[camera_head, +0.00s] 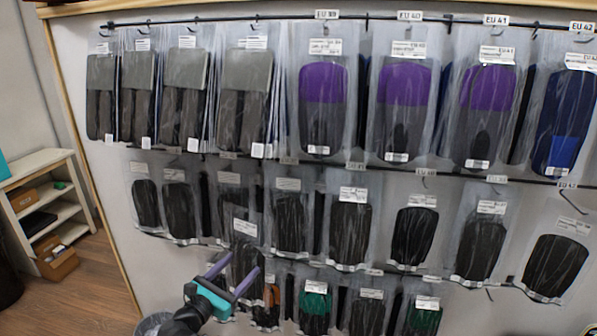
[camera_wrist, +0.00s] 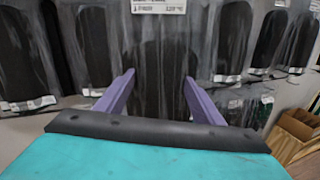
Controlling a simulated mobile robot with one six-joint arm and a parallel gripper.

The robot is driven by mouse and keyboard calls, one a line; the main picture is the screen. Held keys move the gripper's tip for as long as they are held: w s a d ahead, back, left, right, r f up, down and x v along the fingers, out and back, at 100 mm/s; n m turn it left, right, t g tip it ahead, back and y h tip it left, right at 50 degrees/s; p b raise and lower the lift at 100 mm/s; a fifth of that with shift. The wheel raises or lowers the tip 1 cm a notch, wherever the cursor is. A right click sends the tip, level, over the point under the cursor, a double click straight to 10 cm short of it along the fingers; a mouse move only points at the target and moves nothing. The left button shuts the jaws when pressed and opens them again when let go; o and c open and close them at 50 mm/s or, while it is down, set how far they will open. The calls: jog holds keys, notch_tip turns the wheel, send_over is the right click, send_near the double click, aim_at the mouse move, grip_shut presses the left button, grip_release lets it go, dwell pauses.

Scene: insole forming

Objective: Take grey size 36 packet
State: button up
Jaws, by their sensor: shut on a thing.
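My gripper (camera_head: 245,261) is at the lower left of the wall display, with its purple fingers pointing at the wall. It is shut on a clear packet (camera_head: 244,231) with a white label and a dark insole, in front of other packets. In the wrist view the held packet (camera_wrist: 160,45) fills the middle, between the fingers (camera_wrist: 159,78). Its label is cut off at the top, and I cannot read the size. Packets with grey-topped insoles (camera_head: 246,75) hang at the left of the top row.
Purple-topped packets (camera_head: 405,85) and a blue one (camera_head: 562,110) hang further right on the top row. Black-insole packets (camera_head: 350,228) hang close by in the middle row. Green ones (camera_head: 314,303) hang below. A white shelf (camera_head: 40,160) stands left, beside open floor.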

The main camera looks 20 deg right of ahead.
aim_at(248, 266)
dwell(0.3)
jog(key=shift+d, duration=1.55)
jog(key=shift+a, duration=0.15)
